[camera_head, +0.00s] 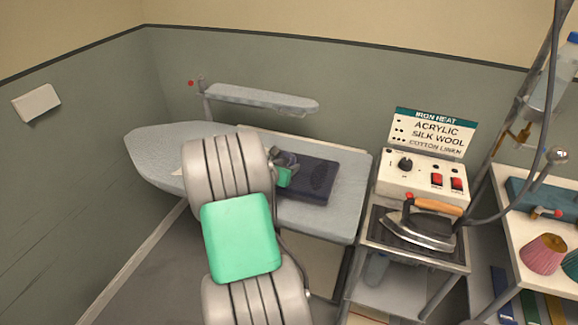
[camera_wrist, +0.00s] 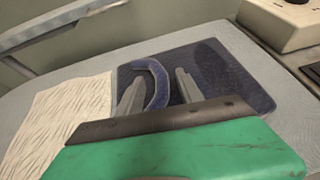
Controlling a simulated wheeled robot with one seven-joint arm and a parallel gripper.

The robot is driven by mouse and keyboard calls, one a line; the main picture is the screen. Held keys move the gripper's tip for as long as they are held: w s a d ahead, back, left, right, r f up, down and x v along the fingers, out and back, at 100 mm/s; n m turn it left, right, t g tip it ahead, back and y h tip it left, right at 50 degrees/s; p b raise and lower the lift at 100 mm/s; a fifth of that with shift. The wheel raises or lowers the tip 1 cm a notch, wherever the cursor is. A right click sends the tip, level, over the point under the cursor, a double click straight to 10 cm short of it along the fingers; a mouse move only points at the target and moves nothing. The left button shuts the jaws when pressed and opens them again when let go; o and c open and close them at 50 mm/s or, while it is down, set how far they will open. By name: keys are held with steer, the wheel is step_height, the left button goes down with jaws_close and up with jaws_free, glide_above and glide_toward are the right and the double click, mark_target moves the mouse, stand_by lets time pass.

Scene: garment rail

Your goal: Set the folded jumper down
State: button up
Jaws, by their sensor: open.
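The folded jumper (camera_head: 312,182) is a flat, dark navy bundle lying on the grey ironing board (camera_head: 335,215), right of my gripper (camera_head: 290,162). In the wrist view the jumper (camera_wrist: 225,75) lies flat on the board, with a raised, curved navy roll (camera_wrist: 158,75) at its near left part. My gripper (camera_wrist: 158,88) is open, its two grey fingers apart with part of this roll between them. Whether the fingers touch the cloth cannot be told. My wrist hides the jumper's near edge.
A cream textured cloth (camera_wrist: 65,115) lies left of the jumper. A small sleeve board (camera_head: 260,98) stands behind. Right of the board are a control box (camera_head: 420,178) and an iron (camera_head: 420,232) on a stand. The board's left end (camera_head: 155,150) is bare.

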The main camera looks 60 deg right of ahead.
steer(key=w+v, duration=0.1)
steer(key=v, duration=0.9)
steer(key=w+a+r+m+t+y, duration=0.15)
steer(key=w+a+m+y, duration=0.35)
steer(key=a, duration=0.7)
steer(key=w+a+m+t+y, duration=0.3)
steer(key=a+m, duration=0.4)
steer(key=a, duration=0.6)
steer(key=s+a+m+y, duration=0.2)
steer(key=s+a+m, duration=0.1)
steer(key=a, duration=0.6)
steer(key=s+a+r+m+g+y, duration=0.1)
steer(key=s+a+m+y, duration=0.1)
steer(key=a, duration=0.8)
steer(key=shift+s+a+r+m+y+b, duration=0.2)
steer(key=shift+s+r+m+y+b, duration=0.15)
steer(key=shift+s+m, duration=0.5)
steer(key=shift+d, duration=0.15)
